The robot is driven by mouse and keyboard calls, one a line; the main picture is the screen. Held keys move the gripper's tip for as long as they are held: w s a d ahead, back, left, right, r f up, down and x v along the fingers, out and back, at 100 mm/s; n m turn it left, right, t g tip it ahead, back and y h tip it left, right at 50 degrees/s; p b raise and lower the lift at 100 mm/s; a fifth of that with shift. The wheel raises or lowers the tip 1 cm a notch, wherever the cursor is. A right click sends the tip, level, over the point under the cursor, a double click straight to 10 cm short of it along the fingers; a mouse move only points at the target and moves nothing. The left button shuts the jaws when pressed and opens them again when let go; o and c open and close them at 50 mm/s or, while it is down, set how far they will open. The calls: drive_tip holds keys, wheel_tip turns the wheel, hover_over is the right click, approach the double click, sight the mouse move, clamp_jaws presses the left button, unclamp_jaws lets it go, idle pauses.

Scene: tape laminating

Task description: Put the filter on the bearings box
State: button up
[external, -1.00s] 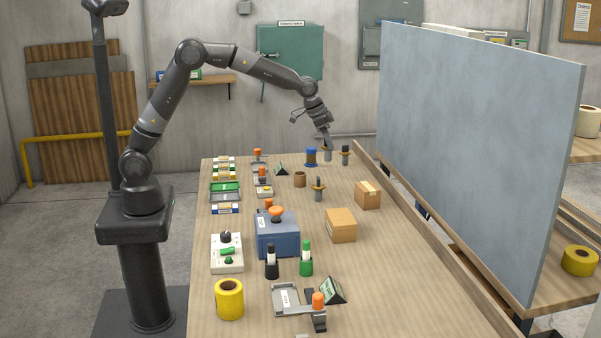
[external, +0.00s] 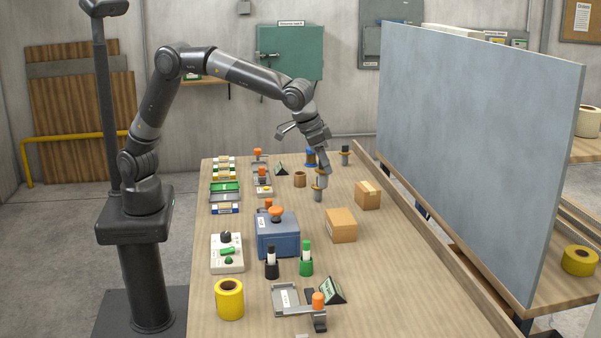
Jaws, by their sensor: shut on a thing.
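My gripper (external: 319,172) points down over the middle of the table, shut on a small upright grey cylinder with a tan collar (external: 318,188). The cylinder is partly covered by the fingers. It stands at or very near the table top; I cannot tell whether it is lifted. It may be the filter, but no label on it is readable. Two cardboard boxes are just to its right: a nearer one (external: 341,226) and a farther one (external: 368,195). Their labels are too small to read, so I cannot tell which is the bearings box.
A similar collared cylinder (external: 345,156) and a blue spool (external: 310,158) stand behind. A brown roll (external: 300,179) is to the left. A blue case (external: 278,238), black and green bottles (external: 306,262) and yellow tape (external: 229,299) are nearer. The table's right front is clear.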

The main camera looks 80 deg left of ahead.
drive_tip(key=s+d+r, duration=0.1)
drive_tip(key=s+d, duration=0.3)
drive_tip(key=d, duration=0.2)
drive_tip(key=shift+w+a+f, duration=1)
drive_tip(key=shift+w+f, duration=0.6)
drive_tip(key=shift+f, duration=0.15)
drive_tip(key=shift+w+a+f, duration=0.95)
drive_tip(key=shift+w+f, duration=0.6)
drive_tip(key=shift+f, duration=0.25)
drive_tip(key=shift+w+a+f, duration=1)
drive_tip(key=shift+w+f, duration=0.6)
drive_tip(key=shift+f, duration=0.15)
drive_tip(key=shift+f, duration=0.15)
drive_tip(key=o, duration=1)
